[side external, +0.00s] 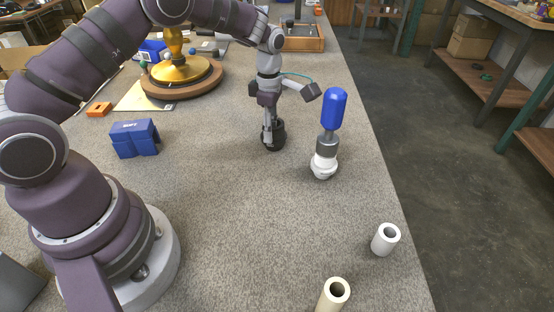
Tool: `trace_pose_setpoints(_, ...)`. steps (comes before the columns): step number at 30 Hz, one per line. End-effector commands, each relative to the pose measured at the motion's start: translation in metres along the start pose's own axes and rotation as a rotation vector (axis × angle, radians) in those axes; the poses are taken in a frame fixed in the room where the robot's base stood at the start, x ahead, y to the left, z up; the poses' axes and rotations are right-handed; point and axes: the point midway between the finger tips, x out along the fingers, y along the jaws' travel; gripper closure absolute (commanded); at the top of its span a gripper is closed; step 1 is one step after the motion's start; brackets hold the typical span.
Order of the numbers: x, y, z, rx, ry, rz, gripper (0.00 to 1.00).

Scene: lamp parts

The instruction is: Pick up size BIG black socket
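A black socket (275,142), a short dark cylinder, stands upright on the grey table towards the middle. My gripper (268,126) points straight down onto it from above. The fingertips are at the socket's top and overlap it in the picture. The fingers are small and dark here, so I cannot tell whether they close on the socket, go into it, or stay apart. No size marking on the socket can be read.
A white piece with a grey collar and blue bulb (334,108) stands close right of my gripper. White (386,240) and cream (333,297) tubes stand at the front right. A blue block (135,139) and brass lamp base (181,72) are left. The table's right edge is near.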

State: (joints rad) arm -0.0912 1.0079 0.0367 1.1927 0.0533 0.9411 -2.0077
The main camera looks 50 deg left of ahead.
Motion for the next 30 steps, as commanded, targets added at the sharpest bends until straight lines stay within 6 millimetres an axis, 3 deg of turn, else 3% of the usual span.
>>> trace_pose_setpoints(3, -0.001, 0.0, 0.0, 0.0, 0.0, 0.0, 0.8)
trace_pose_setpoints(8, -0.001, 0.0, 0.0, 0.0, 0.0, 0.0, 1.0)
trace_pose_setpoints(23, -0.004, 0.0, 0.0, 0.0, 0.0, 0.001, 1.0)
trace_pose_setpoints(30, -0.039, -0.002, -0.001, -0.002, -0.001, 0.003, 1.0)
